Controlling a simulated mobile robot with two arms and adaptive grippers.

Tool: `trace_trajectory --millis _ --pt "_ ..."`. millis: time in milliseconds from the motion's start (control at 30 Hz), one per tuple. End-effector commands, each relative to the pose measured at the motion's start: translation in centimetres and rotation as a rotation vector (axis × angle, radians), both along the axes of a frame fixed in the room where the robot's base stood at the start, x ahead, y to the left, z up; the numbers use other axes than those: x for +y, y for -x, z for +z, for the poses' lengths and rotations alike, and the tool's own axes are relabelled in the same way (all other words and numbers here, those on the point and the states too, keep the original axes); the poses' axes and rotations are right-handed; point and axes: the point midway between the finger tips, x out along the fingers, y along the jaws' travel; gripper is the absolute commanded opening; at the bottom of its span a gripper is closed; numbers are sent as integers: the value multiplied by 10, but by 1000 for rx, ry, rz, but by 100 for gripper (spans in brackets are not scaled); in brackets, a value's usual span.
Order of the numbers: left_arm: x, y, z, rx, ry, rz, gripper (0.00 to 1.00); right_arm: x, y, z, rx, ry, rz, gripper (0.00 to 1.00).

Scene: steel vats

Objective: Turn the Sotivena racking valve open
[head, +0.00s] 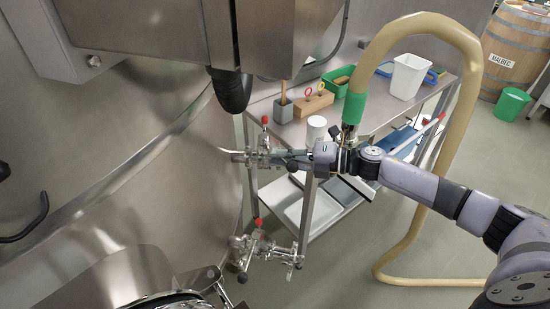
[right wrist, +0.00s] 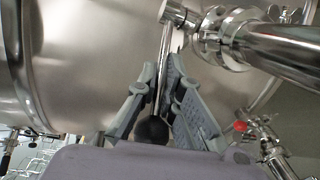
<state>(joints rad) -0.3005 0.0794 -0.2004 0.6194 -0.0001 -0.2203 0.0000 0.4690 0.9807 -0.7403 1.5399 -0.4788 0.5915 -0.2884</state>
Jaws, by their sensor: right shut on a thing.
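The steel vat (head: 130,130) fills the left of the head view. A steel valve fitting with a red knob (head: 264,120) is on its side, and a lower fitting with a red knob (head: 258,222) is below it. I cannot read a name on either. My right gripper (head: 280,157) is at the upper fitting. In the right wrist view its fingers (right wrist: 160,95) are closed around a thin steel lever (right wrist: 163,60) with a black ball end (right wrist: 151,130). The lever's far end meets a steel valve body (right wrist: 208,35). My left gripper is out of view.
A beige hose (head: 455,150) with a green cuff (head: 353,108) arches beside my right arm. Behind stands a steel table (head: 385,112) with a white tub (head: 408,76) and a green crate (head: 337,84). A barrel (head: 515,50) and green bucket (head: 511,104) are farther back.

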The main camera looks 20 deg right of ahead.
Motion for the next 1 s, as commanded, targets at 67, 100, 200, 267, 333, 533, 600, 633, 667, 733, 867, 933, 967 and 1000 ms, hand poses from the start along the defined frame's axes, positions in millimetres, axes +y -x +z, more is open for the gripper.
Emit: trace_trajectory --millis 67,100,200,267,333,533,600,633,667,733,867,933,967,1000 --pt "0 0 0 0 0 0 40 -1 0 -1 2 1 0 0" --pt "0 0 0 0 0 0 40 -1 0 -1 2 1 0 0" --pt "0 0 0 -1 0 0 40 0 0 -1 2 1 0 0" --pt "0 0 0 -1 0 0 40 0 0 -1 3 0 -2 9" --pt "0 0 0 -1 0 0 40 0 0 -1 2 1 -1 14" --pt "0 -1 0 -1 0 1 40 0 0 0 1 0 -1 27" --pt "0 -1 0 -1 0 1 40 0 0 0 0 1 -1 28" --pt "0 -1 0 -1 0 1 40 0 0 0 0 1 -1 28" --pt "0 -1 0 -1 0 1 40 0 0 0 0 1 -1 28" --pt "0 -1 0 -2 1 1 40 0 0 0 0 1 -1 28" --pt "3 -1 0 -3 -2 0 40 0 0 2 -1 1 -1 28" --pt "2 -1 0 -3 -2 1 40 0 0 7 -2 1 0 28" --pt "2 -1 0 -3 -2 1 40 0 0 11 -3 1 1 28" --pt "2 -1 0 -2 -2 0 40 0 0 16 -3 2 1 28"
